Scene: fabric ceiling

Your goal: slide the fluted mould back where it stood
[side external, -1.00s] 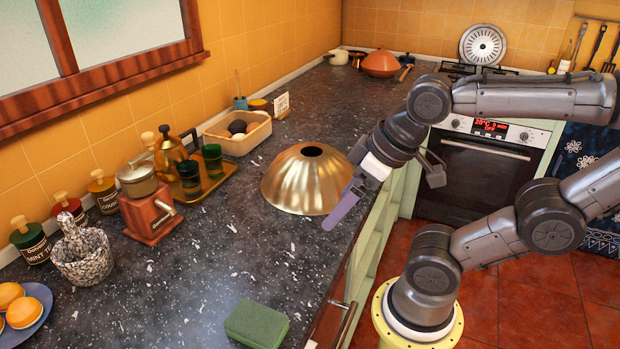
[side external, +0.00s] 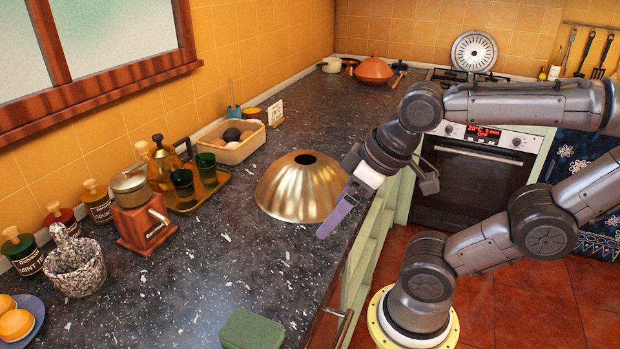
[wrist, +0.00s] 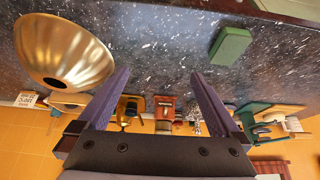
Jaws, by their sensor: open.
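The fluted mould (side external: 300,190) is a brass-coloured dome with a hole in its top. It stands on the dark speckled counter near the front edge. In the wrist view the mould (wrist: 62,45) is at the upper left, outside the left finger. My gripper (side external: 320,234) is at the mould's right side, over the counter's front edge, and overlaps the mould's edge in the side view. I cannot tell whether they touch. In the wrist view my gripper (wrist: 160,72) has its two purple fingers wide apart, with nothing between them.
A green sponge (side external: 252,330) lies on the counter nearer the camera.

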